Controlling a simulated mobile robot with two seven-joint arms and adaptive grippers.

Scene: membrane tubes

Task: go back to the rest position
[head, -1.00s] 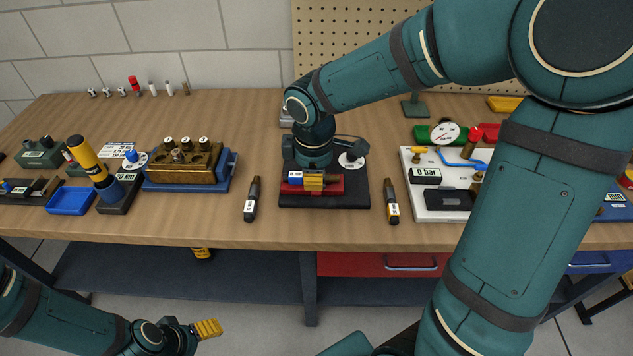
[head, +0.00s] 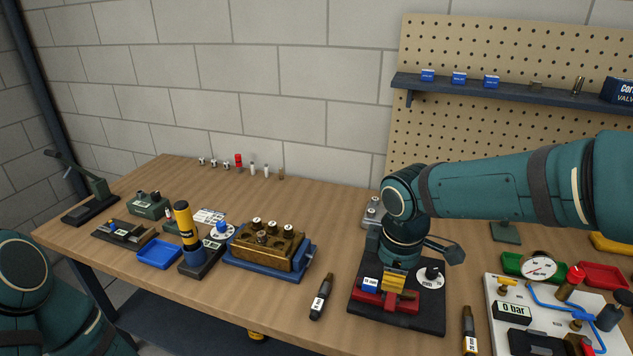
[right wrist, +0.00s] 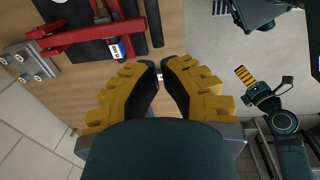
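My right gripper (head: 404,283) points down over a dark base (head: 420,313) with a red fixture (head: 372,297) on it. In the right wrist view my right gripper (right wrist: 162,65) shows two yellow fingers with a narrow gap between the tips and nothing clearly held. The red fixture (right wrist: 85,37) lies up and left of the fingertips there, with a blue-labelled piece (right wrist: 117,48). My left gripper (right wrist: 245,76) shows at the right of the right wrist view, away from the bench; its finger gap cannot be made out. In the head view only part of my left arm shows.
The wooden bench (head: 190,285) holds a brass block (head: 268,247) on a blue tray, a blue bin (head: 159,254), a dark pen-like tool (head: 321,297) and a white gauge panel (head: 497,293). A shelf (head: 520,94) hangs on the pegboard behind.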

